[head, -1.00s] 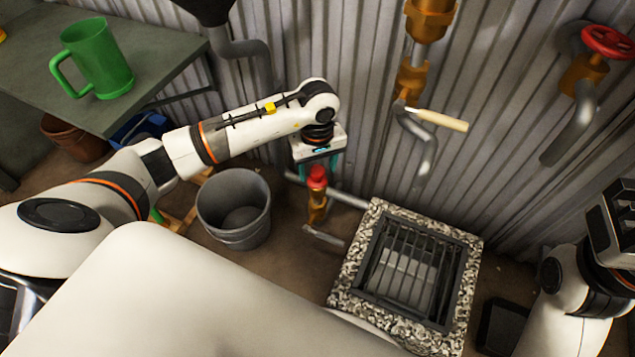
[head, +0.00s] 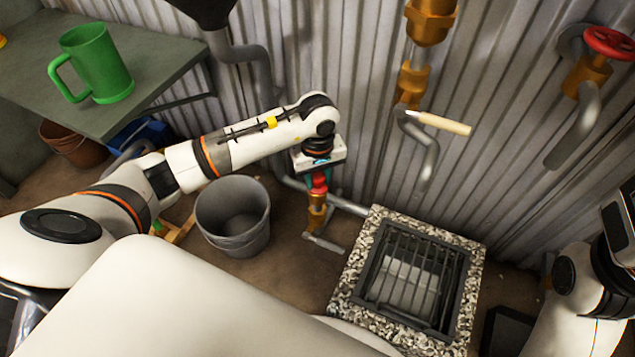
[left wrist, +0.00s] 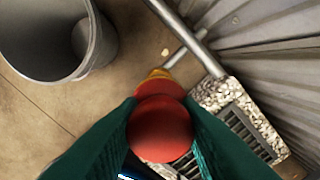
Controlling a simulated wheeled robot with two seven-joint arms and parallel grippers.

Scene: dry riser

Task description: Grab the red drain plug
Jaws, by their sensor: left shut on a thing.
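The red drain plug (head: 319,181) sits on top of a brass fitting (head: 317,212) on the low pipe by the wall. My left gripper (head: 319,178) points down over it and is shut on the plug. In the left wrist view the round red plug (left wrist: 160,130) lies between the two green fingers, which touch its sides. The brass fitting shows as a small patch just beyond it. My right gripper is not clearly in view; only part of my right arm shows at the right edge.
A grey bucket (head: 233,214) stands left of the fitting. A metal grate with a stone surround (head: 352,275) lies to the right. A tap with a wooden handle (head: 440,122) and a red wheel valve (head: 608,42) are on the corrugated wall. A green mug (head: 97,62) stands on the table (head: 150,75).

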